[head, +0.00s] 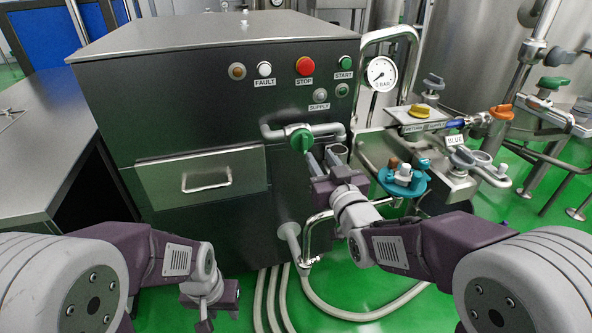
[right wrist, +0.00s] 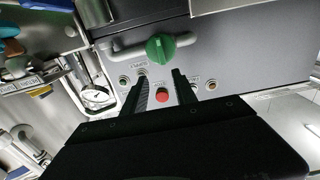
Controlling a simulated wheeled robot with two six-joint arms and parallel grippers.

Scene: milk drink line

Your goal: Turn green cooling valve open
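The green cooling valve (head: 301,140) has a round green handle on a grey horizontal pipe on the front of the dark metal cabinet. It also shows in the right wrist view (right wrist: 160,48), just beyond the fingertips, with a raised bar across it. My right gripper (head: 321,159) is open and empty, just below and to the right of the handle. In the right wrist view its two fingers (right wrist: 159,76) are apart and point at the handle without visibly holding it. My left gripper (head: 205,322) hangs low at the lower left, away from the valve; its finger gap is not clear.
Above the valve are the red STOP button (head: 305,66), green START button (head: 345,62) and white FAULT lamp (head: 264,69). A pressure gauge (head: 381,74) and a blue valve fitting (head: 403,178) stand to the right. A drawer (head: 201,180) is left; hoses lie below.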

